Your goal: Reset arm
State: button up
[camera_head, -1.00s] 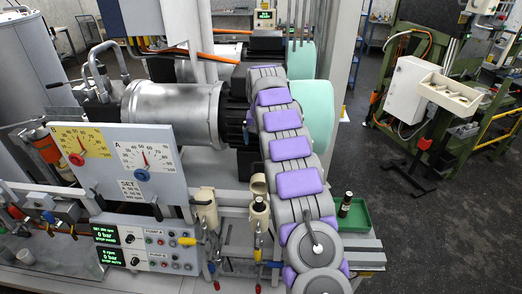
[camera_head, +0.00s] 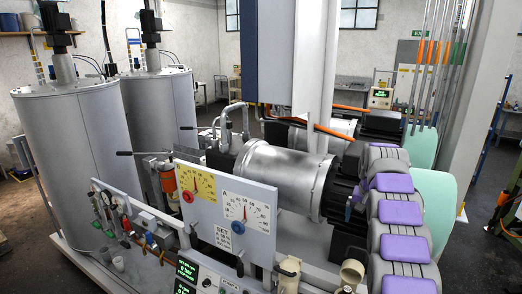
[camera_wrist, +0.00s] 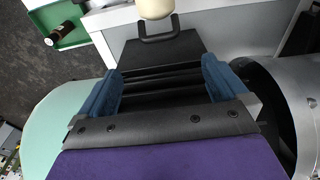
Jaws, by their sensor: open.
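My arm (camera_head: 400,215), grey with purple pads, runs down the right side of the head view. In the wrist view my gripper (camera_wrist: 163,68) shows two blue fingers set wide apart. It is open with nothing held between the fingers. A black part with a handle (camera_wrist: 158,38) lies beyond the fingers; how far away it is I cannot tell.
A dark bottle (camera_wrist: 55,33) lies in view with a green tray (camera_wrist: 75,38) at upper left in the wrist view. A gauge panel (camera_head: 240,215), a metal drum (camera_head: 275,178) and tall grey tanks (camera_head: 75,150) stand left of my arm. Mint-green panels (camera_head: 436,205) stand close behind it.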

jog(key=s+a+f+n+g+b, duration=0.15)
jog(key=s+a+b, duration=0.25)
jog(key=s+a, duration=0.6)
jog(key=s+a+r+n+b, duration=0.15)
jog(key=s+a+b, duration=0.4)
jog(key=s, duration=0.75)
jog(key=s+a+f+n+b, duration=0.1)
jog(key=s+a+f, duration=0.2)
jog(key=s, duration=0.6)
jog(key=s+a+f+n+g+b, duration=0.1)
jog(key=s+a+f, duration=0.3)
jog(key=s, duration=0.5)
jog(key=s+a+f+n+b, duration=0.1)
jog(key=s+a+f+b, duration=0.1)
jog(key=s+f, duration=0.5)
jog(key=shift+s+a+f+n+y, duration=0.3)
jog(key=shift+s+a+y, duration=0.1)
jog(key=shift+s+a, duration=0.5)
